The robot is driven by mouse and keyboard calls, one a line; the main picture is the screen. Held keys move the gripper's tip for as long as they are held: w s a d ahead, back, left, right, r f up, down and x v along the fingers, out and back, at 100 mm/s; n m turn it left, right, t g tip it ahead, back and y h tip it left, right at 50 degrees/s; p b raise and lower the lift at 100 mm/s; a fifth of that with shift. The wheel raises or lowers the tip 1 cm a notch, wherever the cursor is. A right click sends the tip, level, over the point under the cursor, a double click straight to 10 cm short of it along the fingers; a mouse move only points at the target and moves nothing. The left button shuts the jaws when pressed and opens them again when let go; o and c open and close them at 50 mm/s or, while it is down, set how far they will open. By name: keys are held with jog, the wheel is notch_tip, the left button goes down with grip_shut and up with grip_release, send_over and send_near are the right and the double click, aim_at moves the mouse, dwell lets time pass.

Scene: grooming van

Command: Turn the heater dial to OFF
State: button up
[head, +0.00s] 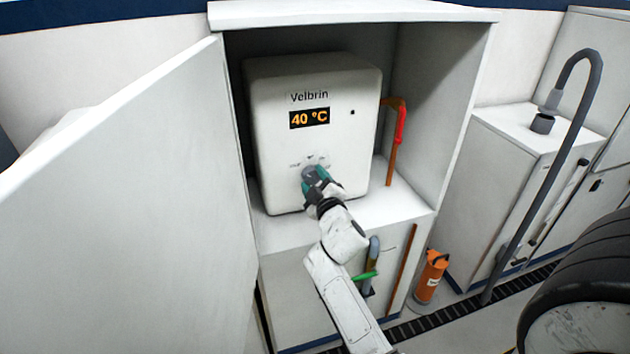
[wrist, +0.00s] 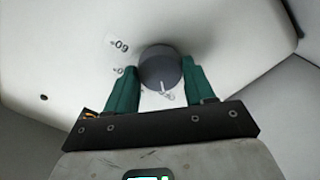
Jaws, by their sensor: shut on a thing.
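The heater (head: 335,150) is a white box marked Velbrin, standing in an open cabinet. Its lit display (head: 309,118) reads 40 °C. The round grey dial (wrist: 158,62) is low on its front. My gripper (head: 316,178) has its green fingers on the dial, one on each side, and is shut on it; the wrist view also shows the fingers. In the wrist view, the dial's white pointer line points down toward my palm, near a small mark too faint to read. An upside-down 60 shows at the dial's upper left. In the head view my fingers cover much of the dial.
The open white cabinet door (head: 120,200) stands at the left. A copper pipe (head: 392,140) with a red part rises right of the heater. A green-handled valve (head: 364,275) and an orange cylinder (head: 431,277) are below. A black tyre-like object (head: 585,275) is at right.

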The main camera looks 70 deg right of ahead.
dwell(0.5)
jog(key=o, duration=1)
jog(key=shift+o, duration=0.2)
jog(key=b+v, duration=0.2)
jog(key=v, duration=0.9)
jog(key=shift+w, duration=0.1)
